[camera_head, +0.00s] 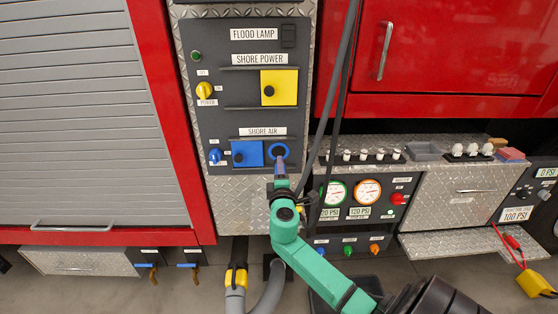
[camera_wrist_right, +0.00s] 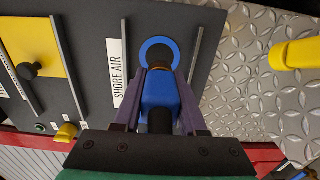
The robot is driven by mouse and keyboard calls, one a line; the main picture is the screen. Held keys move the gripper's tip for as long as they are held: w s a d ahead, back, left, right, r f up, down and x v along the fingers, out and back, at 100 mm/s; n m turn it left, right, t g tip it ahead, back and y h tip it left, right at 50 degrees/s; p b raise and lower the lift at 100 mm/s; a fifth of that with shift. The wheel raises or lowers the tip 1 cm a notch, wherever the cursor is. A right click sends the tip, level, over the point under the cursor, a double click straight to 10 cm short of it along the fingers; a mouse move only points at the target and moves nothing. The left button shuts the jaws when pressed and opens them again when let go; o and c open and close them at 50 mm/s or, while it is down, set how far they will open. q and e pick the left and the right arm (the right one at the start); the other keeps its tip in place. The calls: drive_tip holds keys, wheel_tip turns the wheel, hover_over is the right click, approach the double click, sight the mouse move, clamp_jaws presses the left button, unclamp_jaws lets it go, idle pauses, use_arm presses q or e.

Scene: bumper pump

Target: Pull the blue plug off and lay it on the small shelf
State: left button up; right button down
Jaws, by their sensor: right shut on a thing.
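The blue plug (camera_wrist_right: 158,96) is between the fingers of my right gripper (camera_wrist_right: 160,88), which is shut on it. In the wrist view it lines up with the blue ring socket (camera_wrist_right: 160,42) of the shore air panel, whose dark middle shows above the plug. I cannot tell whether the plug is still seated. In the head view my right gripper (camera_head: 280,165) is at the blue socket ring (camera_head: 278,150) and hides most of the plug. A diamond-plate shelf (camera_head: 455,243) juts out at the lower right; I cannot tell if it is the small shelf. My left gripper is not in view.
A ledge (camera_head: 420,150) with small fittings is farther right, above a gauge panel (camera_head: 350,192). A red-and-yellow cable hangs by the diamond-plate shelf.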

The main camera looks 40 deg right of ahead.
drive_tip(key=a+f+m+t+y+b, duration=0.25)
drive_tip(key=a+f+m+b, duration=0.2)
drive_tip(key=f+b, duration=0.4)
drive_tip(key=m+y+b, duration=0.5)
drive_tip(key=m+b, duration=0.4)
drive_tip(key=b, duration=0.2)
hover_over(264, 210)
drive_tip(key=shift+n+t+h, duration=0.25)
drive_tip(key=shift+t, duration=0.1)
wheel_tip(264, 210, down, 8)
drive_tip(key=shift+w+f, duration=0.1)
wheel_tip(264, 210, down, 2)
drive_tip(key=shift+b, duration=0.85)
drive_tip(key=shift+f, duration=0.2)
drive_tip(key=shift+f+b, duration=0.35)
drive_tip(key=shift+b, duration=0.1)
drive_tip(key=shift+c, duration=1.9)
unclamp_jaws()
drive_tip(key=shift+a, duration=0.1)
